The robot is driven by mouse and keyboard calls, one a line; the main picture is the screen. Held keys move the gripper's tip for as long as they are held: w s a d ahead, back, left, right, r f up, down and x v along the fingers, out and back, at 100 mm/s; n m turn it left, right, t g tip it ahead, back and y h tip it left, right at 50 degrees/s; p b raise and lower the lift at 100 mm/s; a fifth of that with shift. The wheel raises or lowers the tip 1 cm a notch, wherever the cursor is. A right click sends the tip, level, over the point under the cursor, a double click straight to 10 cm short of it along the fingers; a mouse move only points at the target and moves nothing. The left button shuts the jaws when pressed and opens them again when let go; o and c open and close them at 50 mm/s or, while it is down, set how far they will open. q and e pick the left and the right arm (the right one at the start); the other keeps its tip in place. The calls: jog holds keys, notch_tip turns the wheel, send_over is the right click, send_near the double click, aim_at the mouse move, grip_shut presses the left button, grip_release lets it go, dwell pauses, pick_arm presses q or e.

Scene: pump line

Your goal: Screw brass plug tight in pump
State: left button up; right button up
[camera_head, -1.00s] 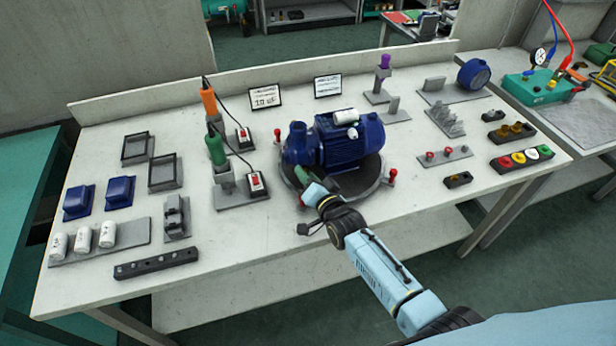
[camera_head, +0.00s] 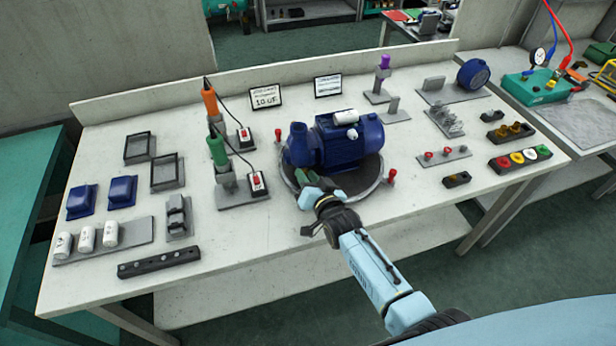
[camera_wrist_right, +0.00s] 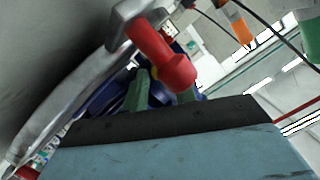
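The blue pump (camera_head: 345,148) stands on a round dark turntable (camera_head: 358,197) in the middle of the bench. My right gripper (camera_head: 311,180) is low at the pump's front left, over the turntable's near edge. In the right wrist view its two green fingers (camera_wrist_right: 163,92) stand apart, with the blue pump behind them. A small brass-coloured spot, perhaps the brass plug (camera_wrist_right: 155,100), shows between the fingers; I cannot tell whether it is seated or touched. A red knob (camera_wrist_right: 172,66) covers part of this view. My left gripper is out of view.
Red knobs (camera_head: 391,177) stand around the turntable. Green and orange power drivers (camera_head: 217,150) stand in holders at left, with cables. A tray of brass parts (camera_head: 510,132) and a tray of coloured caps (camera_head: 521,158) lie at right. The front bench edge is mostly clear.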

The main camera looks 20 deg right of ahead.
grip_shut()
jog(key=m, duration=0.2)
jog(key=shift+m+y+b, duration=0.3)
jog(key=shift+m+b, duration=0.05)
jog(key=shift+m, duration=0.05)
jog(key=shift+o, duration=1.2)
grip_release()
jog(key=shift+r+n+p, duration=0.1)
jog(key=shift+n+p, duration=0.5)
jog(key=shift+n, duration=0.2)
jog(key=shift+n+h, duration=0.4)
jog(key=shift+n, duration=0.2)
